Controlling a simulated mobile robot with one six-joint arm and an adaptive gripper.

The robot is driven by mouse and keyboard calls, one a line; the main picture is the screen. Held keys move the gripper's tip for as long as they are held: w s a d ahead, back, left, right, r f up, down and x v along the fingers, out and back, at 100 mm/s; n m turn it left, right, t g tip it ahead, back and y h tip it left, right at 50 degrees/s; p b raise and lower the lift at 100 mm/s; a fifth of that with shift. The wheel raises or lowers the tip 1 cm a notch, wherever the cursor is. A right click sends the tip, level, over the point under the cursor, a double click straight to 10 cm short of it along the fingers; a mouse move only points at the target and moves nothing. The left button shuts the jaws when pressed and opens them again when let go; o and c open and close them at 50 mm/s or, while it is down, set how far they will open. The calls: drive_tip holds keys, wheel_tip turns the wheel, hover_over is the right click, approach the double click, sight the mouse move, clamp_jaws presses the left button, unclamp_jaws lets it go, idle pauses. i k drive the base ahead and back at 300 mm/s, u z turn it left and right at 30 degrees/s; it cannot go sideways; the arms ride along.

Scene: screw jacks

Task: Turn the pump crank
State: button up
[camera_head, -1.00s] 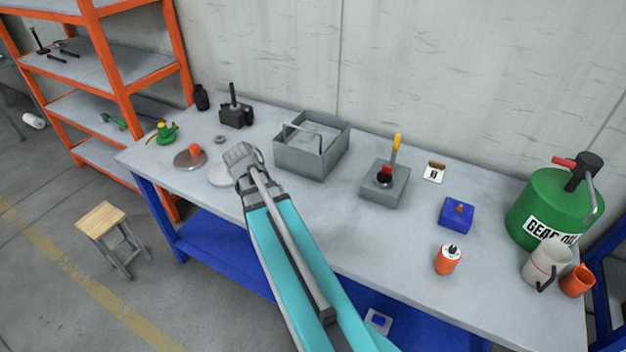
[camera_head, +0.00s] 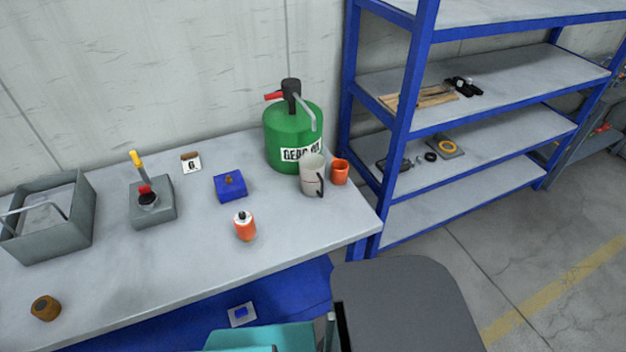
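The green gear oil drum (camera_head: 285,135) stands at the right end of the workbench against the wall. On its top sits a black pump head (camera_head: 291,90) with a red-handled crank (camera_head: 273,97) pointing left. A grey spout (camera_head: 306,112) comes off the pump head and slopes down to the right. A pale jug (camera_head: 312,175) stands in front of the drum, below the spout's end. My gripper is out of view; only a teal part of my arm shows at the bottom edge, well below the drum.
An orange cup (camera_head: 340,172) stands right of the jug. A blue block (camera_head: 230,187), an orange bottle (camera_head: 244,227), a grey lever box (camera_head: 152,203), a grey bin (camera_head: 75,225) and a brown cylinder (camera_head: 45,307) stand further left. A blue shelf (camera_head: 415,120) rises just right of the bench.

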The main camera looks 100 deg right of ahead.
sight(276, 94)
drive_tip(key=z, duration=2.9)
